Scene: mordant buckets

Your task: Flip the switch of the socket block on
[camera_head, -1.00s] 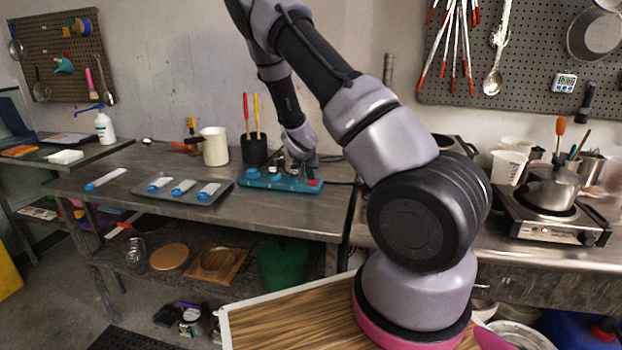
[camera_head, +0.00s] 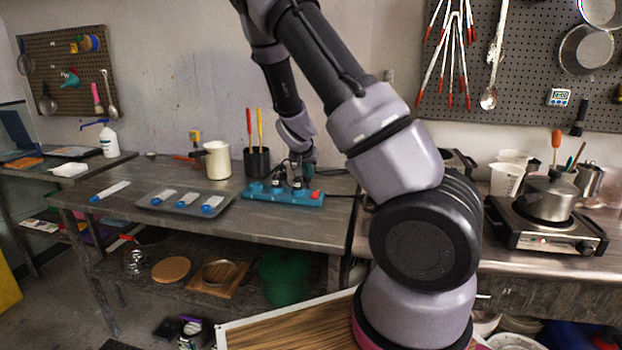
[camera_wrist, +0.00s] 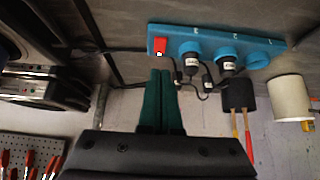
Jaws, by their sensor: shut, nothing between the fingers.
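The blue socket block (camera_head: 284,196) lies on the metal bench near its back right part, with black plugs in some of its sockets. Its red switch (camera_head: 316,194) sits at the right end in the head view. In the wrist view the socket block (camera_wrist: 217,50) runs across the top and the red switch (camera_wrist: 160,46) is at its left end. My gripper (camera_wrist: 160,72) is shut and empty, its green fingers side by side. The fingertips point at the switch end and appear just short of it; whether they touch cannot be told.
A black holder (camera_head: 257,161) with red and yellow handles and a cream jug (camera_head: 217,160) stand behind and left of the block. A grey tray (camera_head: 150,204) with labelled items lies left. Black cables run near the block. A hot plate with a pot (camera_head: 548,197) stands right.

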